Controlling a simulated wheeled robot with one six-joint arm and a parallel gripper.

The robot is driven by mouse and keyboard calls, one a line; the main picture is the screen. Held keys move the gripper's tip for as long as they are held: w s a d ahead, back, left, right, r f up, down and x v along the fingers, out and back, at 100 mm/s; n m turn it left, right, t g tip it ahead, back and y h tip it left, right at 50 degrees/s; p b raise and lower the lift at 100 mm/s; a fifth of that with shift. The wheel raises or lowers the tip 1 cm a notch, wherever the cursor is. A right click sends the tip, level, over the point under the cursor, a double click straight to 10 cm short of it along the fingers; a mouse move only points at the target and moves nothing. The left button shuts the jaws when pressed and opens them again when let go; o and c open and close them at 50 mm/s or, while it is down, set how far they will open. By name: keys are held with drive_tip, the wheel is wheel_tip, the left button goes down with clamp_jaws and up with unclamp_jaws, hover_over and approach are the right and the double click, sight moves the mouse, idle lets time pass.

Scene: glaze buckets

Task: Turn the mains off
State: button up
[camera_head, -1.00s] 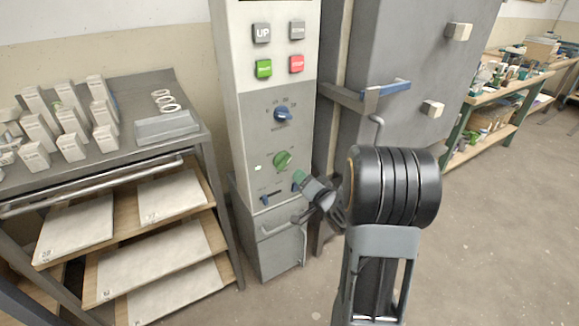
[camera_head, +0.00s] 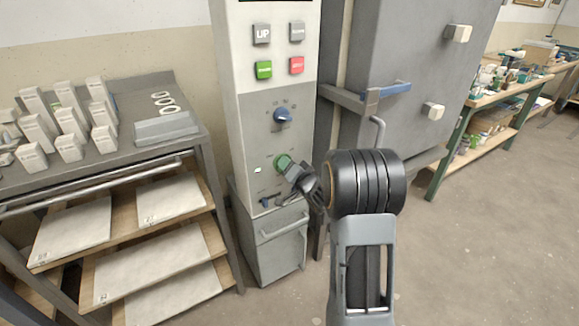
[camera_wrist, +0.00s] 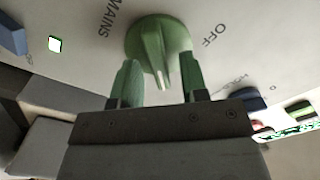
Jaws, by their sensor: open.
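The green mains knob (camera_head: 284,161) sits on the front of the pale control panel (camera_head: 248,137), below a blue knob. In the wrist view the green knob (camera_wrist: 158,48) is large, between the printed words MAINS and OFF, with its ridge pointing towards my gripper. My gripper (camera_wrist: 160,84) is open, its two green-tipped fingers on either side of the ridge's lower end. I cannot tell whether they touch it. In the head view my gripper (camera_head: 291,170) reaches the panel from the lower right and partly covers the knob.
A blue knob (camera_head: 283,116) and red (camera_head: 297,65) and green (camera_head: 264,69) buttons are above. A small blue switch (camera_head: 265,201) is below. A grey cabinet (camera_head: 405,65) with a latch stands right of the panel. A shelf rack (camera_head: 150,158) stands left. Open floor lies right.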

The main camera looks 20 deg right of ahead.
drive_tip(key=shift+d, duration=0.1)
clamp_jaws()
drive_tip(key=shift+n+b, duration=0.3)
drive_tip(key=shift+n, duration=0.1)
drive_tip(key=shift+s+a+n+b, duration=0.1)
drive_tip(key=shift+a+n+b, duration=0.1)
drive_tip(key=shift+n+b, duration=2.35)
drive_tip(key=shift+w+a+n+b, duration=0.1)
drive_tip(key=shift+a+n+b, duration=0.1)
drive_tip(key=shift+n+b, duration=2.35)
drive_tip(key=shift+s+a+n+b, duration=0.15)
drive_tip(key=shift+n+b, duration=1.45)
drive_tip(key=shift+n, duration=1.9)
unclamp_jaws()
